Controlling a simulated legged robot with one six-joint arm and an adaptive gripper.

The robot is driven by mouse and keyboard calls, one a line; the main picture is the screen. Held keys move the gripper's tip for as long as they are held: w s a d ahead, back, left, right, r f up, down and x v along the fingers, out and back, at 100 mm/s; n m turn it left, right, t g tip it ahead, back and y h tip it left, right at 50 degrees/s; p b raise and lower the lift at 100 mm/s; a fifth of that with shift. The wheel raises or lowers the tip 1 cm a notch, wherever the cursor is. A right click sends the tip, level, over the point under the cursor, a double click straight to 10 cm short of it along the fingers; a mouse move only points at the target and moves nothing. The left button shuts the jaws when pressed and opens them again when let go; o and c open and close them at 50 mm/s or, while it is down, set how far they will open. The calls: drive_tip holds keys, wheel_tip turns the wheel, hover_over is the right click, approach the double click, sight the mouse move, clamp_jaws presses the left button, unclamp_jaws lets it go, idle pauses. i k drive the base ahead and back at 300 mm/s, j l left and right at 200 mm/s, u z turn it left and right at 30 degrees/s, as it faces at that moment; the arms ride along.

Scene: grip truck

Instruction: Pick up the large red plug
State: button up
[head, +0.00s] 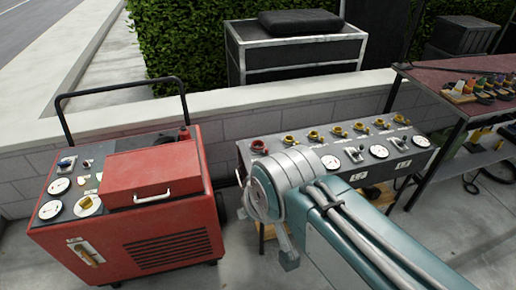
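A small upright red piece (184,133) stands at the back right corner of the red wheeled cart (165,255), beside its raised red lid (152,175). It looks like a red plug, but it is too small to be sure. My teal and grey arm fills the lower middle and right of the head view, to the right of the cart.
A long grey panel (300,150) with yellow valves and white dials stands behind my arm. A dark red table (430,78) at the right holds several small coloured items. A low block wall (240,126) runs behind, with a metal-framed black crate (300,50) beyond.

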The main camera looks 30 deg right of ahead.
sight(184, 134)
drive_tip(key=i+j+z, duration=0.4)
drive_tip(key=i+j, duration=0.5)
drive_tip(key=i, duration=0.15)
